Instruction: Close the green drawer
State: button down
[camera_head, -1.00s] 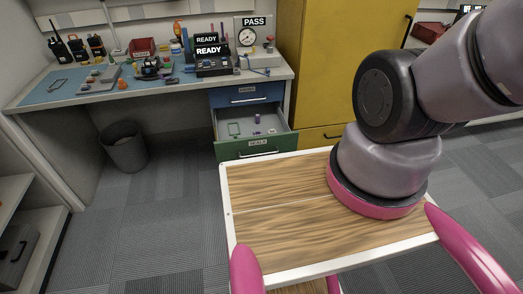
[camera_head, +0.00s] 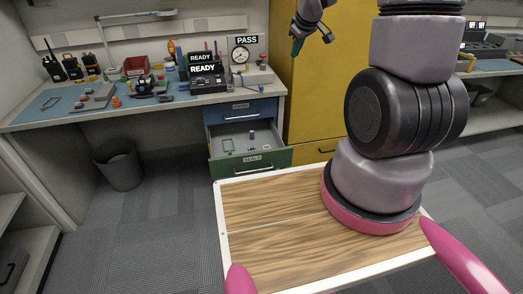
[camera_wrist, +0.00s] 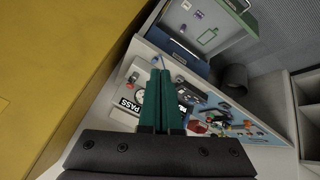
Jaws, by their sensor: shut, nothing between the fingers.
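The green drawer (camera_head: 270,159) stands open below the blue drawer (camera_head: 241,112), under the right end of the workbench. In the wrist view the open green drawer (camera_wrist: 245,22) is at the top, seen from above at a slant. My gripper (camera_head: 296,46) is in front of the yellow cabinet, high above and to the right of the drawer, not touching it. In the wrist view its teal fingers (camera_wrist: 161,75) are together and empty.
The yellow cabinet (camera_head: 330,95) stands just right of the drawers. The workbench (camera_head: 35,115) holds radios, tools and a PASS gauge (camera_head: 241,55). A dark bin (camera_head: 119,164) stands on the floor to the left. Carpet is clear between bin and drawer.

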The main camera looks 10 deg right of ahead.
jog(key=w+f+n, duration=0.3)
jog(key=f+n, duration=0.1)
jog(key=f, duration=0.9)
jog(key=s+a+f+n+y, duration=0.1)
jog(key=a+f+n+y, duration=0.1)
jog(key=f, duration=0.6)
jog(key=s+a+f+n+y, duration=0.1)
jog(key=s+a+f+n, duration=0.1)
jog(key=f, duration=0.6)
jog(key=n+g+y, duration=0.1)
jog(key=n+y, duration=0.1)
jog(key=n, duration=0.1)
send_near(256, 158)
jog(key=x, duration=0.4)
jog(key=shift+s+f, duration=0.25)
jog(key=shift+s, duration=0.15)
jog(key=shift+w+a, duration=0.1)
jog(key=shift+w, duration=0.45)
